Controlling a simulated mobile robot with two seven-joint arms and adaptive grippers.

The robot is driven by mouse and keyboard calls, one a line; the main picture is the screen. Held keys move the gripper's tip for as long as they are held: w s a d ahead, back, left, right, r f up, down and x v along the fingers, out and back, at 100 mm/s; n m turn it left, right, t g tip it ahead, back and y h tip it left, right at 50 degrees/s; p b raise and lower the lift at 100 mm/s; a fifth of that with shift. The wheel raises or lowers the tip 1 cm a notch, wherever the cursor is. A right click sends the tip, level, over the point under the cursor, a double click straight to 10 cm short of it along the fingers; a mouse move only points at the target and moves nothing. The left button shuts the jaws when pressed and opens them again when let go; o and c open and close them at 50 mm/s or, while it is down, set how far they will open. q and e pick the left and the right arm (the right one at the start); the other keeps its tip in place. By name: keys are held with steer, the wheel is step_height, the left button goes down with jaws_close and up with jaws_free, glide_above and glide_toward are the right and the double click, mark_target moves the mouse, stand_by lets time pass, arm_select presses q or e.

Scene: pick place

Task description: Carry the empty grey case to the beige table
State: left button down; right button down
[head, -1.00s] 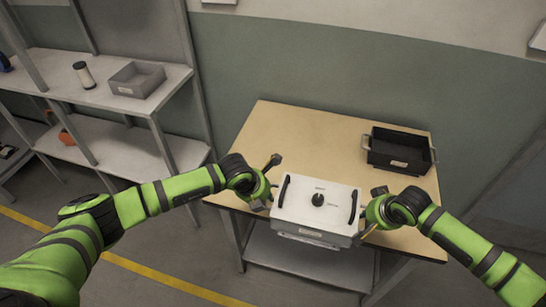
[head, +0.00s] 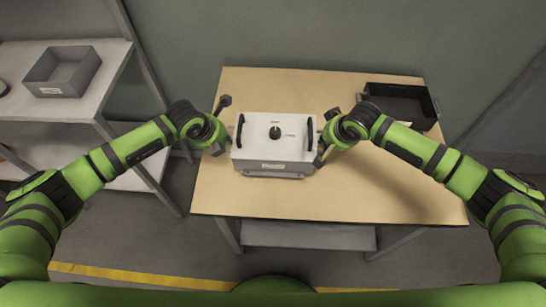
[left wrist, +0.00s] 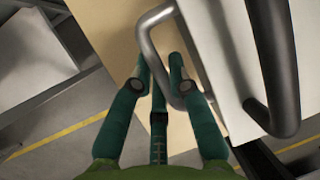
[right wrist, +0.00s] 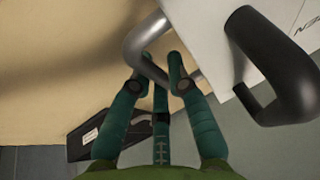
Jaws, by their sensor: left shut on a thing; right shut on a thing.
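A white, light-grey-sided box (head: 272,150) with a black knob and two black top handles is over the beige table (head: 300,200), level. It has a metal handle at each side. My left gripper (head: 222,136) is shut on its left metal handle (left wrist: 150,35). My right gripper (head: 327,136) is shut on its right metal handle (right wrist: 136,42). I cannot tell whether the box's underside touches the tabletop. An open grey case (head: 62,72), with nothing visible inside, sits on the shelf at the left, away from both grippers.
An open black bin (head: 402,105) stands at the table's back right, behind my right arm. The shelf unit (head: 95,100) stands left of the table, with a gap between.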

arm_select(q)
steer(key=shift+r, duration=0.15)
arm_select(e)
steer(key=shift+r, duration=0.1)
arm_select(q)
steer(key=shift+s+r, duration=0.15)
steer(key=shift+s, duration=0.05)
arm_select(e)
steer(key=shift+s+d+r, duration=0.15)
arm_select(q)
steer(key=shift+w, duration=0.1)
